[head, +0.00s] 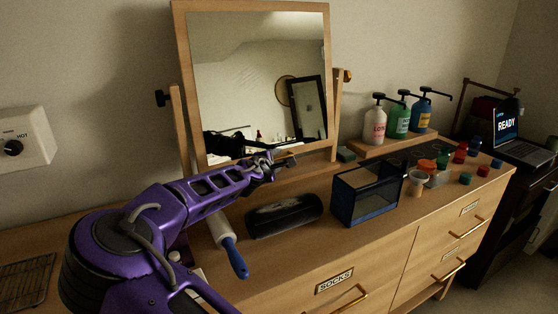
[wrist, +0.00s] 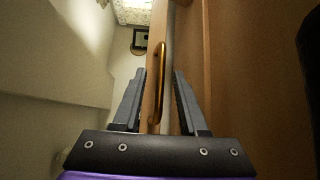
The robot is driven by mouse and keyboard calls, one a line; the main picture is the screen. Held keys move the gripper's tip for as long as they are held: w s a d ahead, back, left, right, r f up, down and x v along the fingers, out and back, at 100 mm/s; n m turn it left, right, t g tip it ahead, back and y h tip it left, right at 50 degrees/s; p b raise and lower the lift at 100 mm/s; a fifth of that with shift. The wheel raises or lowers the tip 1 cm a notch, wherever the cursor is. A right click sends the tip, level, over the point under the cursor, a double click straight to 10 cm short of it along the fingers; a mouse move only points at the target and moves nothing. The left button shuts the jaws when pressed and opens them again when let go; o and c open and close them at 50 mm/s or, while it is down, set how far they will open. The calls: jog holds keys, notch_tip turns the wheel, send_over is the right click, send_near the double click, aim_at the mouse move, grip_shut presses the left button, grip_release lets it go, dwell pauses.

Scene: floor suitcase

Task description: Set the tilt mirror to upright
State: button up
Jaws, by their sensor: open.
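The tilt mirror (head: 179,60) is a wooden-framed glass held between two wooden posts on the dresser, with a dark knob (head: 161,98) at the left pivot. It looks angled relative to its posts; I cannot tell by how much. My gripper (head: 283,160) is at the lower edge of the mirror, in front of the glass's lower right part. In the wrist view my gripper (wrist: 160,76) is open, its fingers apart. A brass handle (wrist: 161,60) on a wooden edge shows between the fingers; contact is not clear. My gripper partly hides the mirror's bottom rail.
Pump bottles (head: 375,120), small coloured cups and a laptop (head: 508,125) are to the right. A wire rack (head: 25,283) lies at left.

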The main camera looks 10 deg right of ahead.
jog(key=shift+w+d+f, duration=0.15)
jog(key=shift+w+d, duration=0.15)
jog(key=shift+w, duration=0.2)
grip_shut()
dwell(1.2)
